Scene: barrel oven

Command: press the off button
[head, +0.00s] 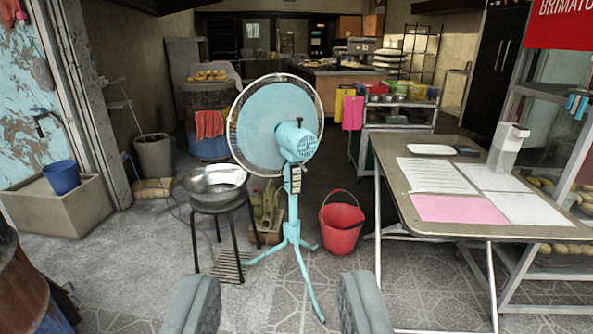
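A turquoise standing fan (292,215) stands on the floor in front of me, near the middle of the view, with its round head turned away to the left. A small control box (295,181) with several light buttons sits on its pole below the motor. The buttons are too small to tell which one is the off button. My gripper (279,287) shows at the bottom edge, its two grey fingers wide apart. It is open and empty, in front of the fan and apart from it.
A metal bowl (215,181) rests on a black stool left of the fan. A red bucket (341,226) stands close on its right. A table (425,222) with papers fills the right side. Floor in front of the fan is clear.

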